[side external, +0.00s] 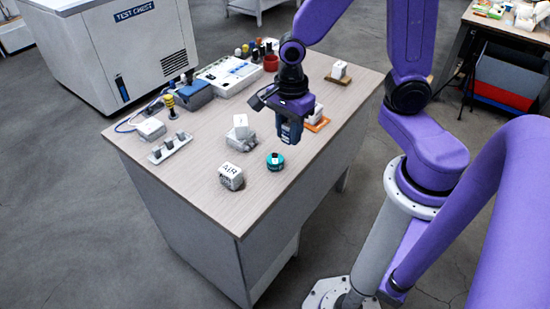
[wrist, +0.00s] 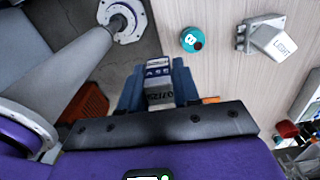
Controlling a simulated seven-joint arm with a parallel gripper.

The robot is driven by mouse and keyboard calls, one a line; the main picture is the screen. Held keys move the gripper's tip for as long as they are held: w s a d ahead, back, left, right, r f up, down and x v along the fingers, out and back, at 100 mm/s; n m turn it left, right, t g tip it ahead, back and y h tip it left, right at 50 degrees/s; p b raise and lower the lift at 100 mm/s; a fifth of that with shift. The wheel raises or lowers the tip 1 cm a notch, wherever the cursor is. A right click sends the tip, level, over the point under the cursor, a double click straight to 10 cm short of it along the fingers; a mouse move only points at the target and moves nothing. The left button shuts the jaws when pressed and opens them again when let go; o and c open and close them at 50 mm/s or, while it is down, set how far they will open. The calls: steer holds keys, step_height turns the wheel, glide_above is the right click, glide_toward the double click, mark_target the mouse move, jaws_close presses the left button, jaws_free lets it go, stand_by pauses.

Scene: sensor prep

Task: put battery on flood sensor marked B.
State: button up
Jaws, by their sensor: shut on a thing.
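My gripper (wrist: 157,88) is shut on a small grey and white block with blue marks (wrist: 158,68), which looks like the battery; its lettering is not clearly readable. In the side view my gripper (side external: 290,130) hangs over the right part of the table, pointing down, and hides most of the block. A white block on an orange base (side external: 317,123) stands just behind my gripper. A corner of the orange base (wrist: 210,100) also shows in the wrist view. I cannot read a B on any sensor.
A teal round piece (side external: 275,161) lies in front of my gripper. A block marked AIR (side external: 231,176) and a white block on a grey base (side external: 240,130), marked LIGHT (wrist: 275,45), stand nearby. Another white block (side external: 339,70) stands at the back. The front table corner is clear.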

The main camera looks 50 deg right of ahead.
steer(key=s+d, duration=0.4)
steer(key=s, duration=0.3)
glide_above(275, 159)
steer(key=shift+n, duration=0.4)
step_height(275, 159, down, 9)
steer(key=shift+d+f, duration=0.1)
steer(key=shift+f, duration=1.55)
steer(key=shift+f, duration=0.15)
steer(key=o, duration=1)
steer(key=shift+o, duration=0.2)
